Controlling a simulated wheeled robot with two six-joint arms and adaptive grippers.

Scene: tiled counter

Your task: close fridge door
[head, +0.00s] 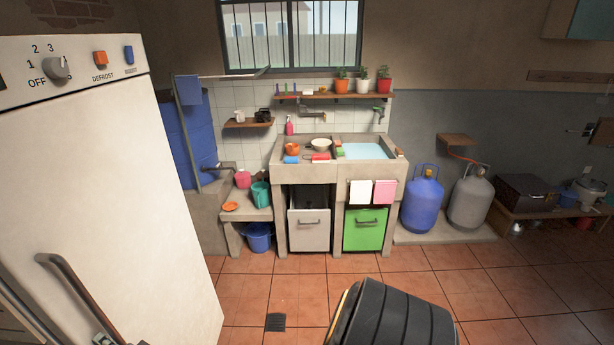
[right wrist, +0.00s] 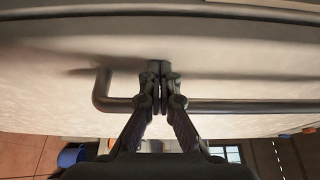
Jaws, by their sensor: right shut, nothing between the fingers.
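The white fridge (head: 110,180) fills the left of the head view, its broad face turned toward the right. A grey bar handle (head: 78,297) stands out from its face near the bottom; it also shows in the right wrist view (right wrist: 240,105). I cannot tell how far the door stands open. My right gripper (right wrist: 160,68) is shut and empty, its fingertips close to the white surface beside the handle bar. Contact is unclear. In the head view, a black ribbed part of my arm shows at the bottom. My left gripper is not in view.
A second grey bar (head: 25,318) shows at the lower left. A stone sink unit (head: 305,180) stands at the back wall. A blue gas cylinder (head: 422,200) and a grey one (head: 470,200) stand right of it.

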